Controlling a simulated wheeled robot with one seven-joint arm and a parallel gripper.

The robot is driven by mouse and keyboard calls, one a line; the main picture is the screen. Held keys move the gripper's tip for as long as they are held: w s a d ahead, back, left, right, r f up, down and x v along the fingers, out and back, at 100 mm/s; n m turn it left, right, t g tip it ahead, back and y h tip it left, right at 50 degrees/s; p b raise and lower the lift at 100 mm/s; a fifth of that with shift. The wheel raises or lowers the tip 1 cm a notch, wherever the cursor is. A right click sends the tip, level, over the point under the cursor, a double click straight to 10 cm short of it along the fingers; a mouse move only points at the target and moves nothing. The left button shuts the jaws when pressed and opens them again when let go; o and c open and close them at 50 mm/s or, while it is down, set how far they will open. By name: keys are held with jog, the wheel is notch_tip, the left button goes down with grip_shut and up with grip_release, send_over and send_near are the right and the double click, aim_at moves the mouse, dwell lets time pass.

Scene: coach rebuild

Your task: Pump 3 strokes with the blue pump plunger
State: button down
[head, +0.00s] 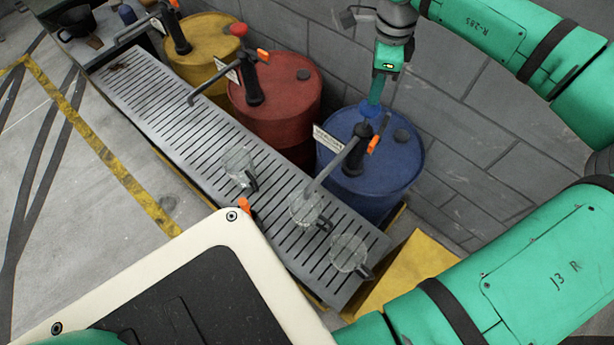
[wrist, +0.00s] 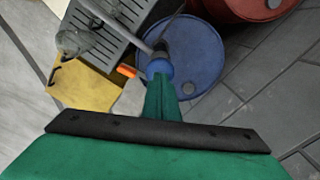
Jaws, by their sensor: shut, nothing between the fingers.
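The blue drum (head: 395,165) stands at the right end of the grate, with a black hand pump on top. The pump's blue plunger knob (head: 369,109) sits at its head; it also shows in the wrist view (wrist: 158,67). My gripper (head: 375,97) points down directly over the knob, fingers shut and empty. Its tip is at or just above the knob; I cannot tell whether they touch. The pump's grey spout (head: 330,173) reaches left over the grate, above a clear jug (head: 308,211). An orange lever (head: 373,144) is on the pump's right side.
A red drum (head: 290,100) and a yellow drum (head: 205,45) with similar pumps stand to the left. Other clear jugs (head: 238,165) (head: 347,253) stand on the slotted grate (head: 150,95). A grey block wall (head: 450,130) rises close behind the blue drum.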

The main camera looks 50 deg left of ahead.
aim_at(369, 111)
jog(key=shift+s, duration=0.1)
dwell(0.4)
jog(key=shift+f, duration=0.35)
jog(key=shift+f, duration=3)
jog(key=shift+r, duration=3.35)
jog(key=shift+f, duration=0.45)
